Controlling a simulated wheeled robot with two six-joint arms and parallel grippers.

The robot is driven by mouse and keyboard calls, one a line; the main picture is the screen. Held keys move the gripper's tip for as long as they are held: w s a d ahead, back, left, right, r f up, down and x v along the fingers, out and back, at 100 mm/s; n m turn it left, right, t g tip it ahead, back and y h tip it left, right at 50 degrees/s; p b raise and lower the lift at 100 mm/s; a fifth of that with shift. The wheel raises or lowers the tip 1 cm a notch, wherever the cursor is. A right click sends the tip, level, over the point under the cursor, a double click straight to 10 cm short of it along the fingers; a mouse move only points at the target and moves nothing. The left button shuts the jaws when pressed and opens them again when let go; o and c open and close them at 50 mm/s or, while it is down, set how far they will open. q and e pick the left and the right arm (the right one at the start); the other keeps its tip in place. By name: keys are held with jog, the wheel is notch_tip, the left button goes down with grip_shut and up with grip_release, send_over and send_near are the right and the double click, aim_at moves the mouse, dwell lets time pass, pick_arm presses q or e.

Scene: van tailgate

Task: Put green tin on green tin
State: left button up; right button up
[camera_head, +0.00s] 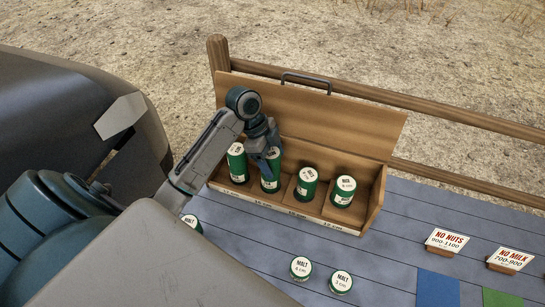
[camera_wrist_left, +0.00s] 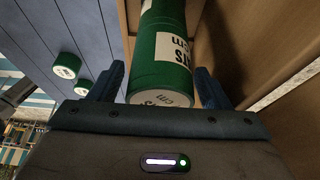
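Several green tins with white lids and labels are in view. In the wooden box stand one at the left (camera_head: 237,165), one under my left gripper (camera_head: 266,157), one right of it (camera_head: 306,187) and one at the right (camera_head: 343,190). On the grey boards lie two low malt tins, one (camera_head: 301,268) left of the other (camera_head: 341,282); a third tin (camera_head: 191,223) is partly hidden by my arm. In the left wrist view the fingers stand either side of a green tin (camera_wrist_left: 160,75); I cannot tell whether they touch it. My right gripper is out of view.
The wooden box (camera_head: 372,210) has dividers, and its raised lid (camera_head: 330,115) with a handle stands behind. A wooden rail (camera_head: 460,115) runs behind. Two signs, NO NUTS (camera_head: 447,240) and NO MILK (camera_head: 509,259), stand at right near blue and green patches. Boards between are clear.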

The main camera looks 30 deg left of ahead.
pick_arm(q)
jog(key=shift+r, duration=0.2)
jog(key=shift+a+r, duration=0.15)
jog(key=shift+r, duration=0.15)
jog(key=b+v, duration=0.1)
jog(key=v, duration=1)
jog(key=shift+b, duration=0.4)
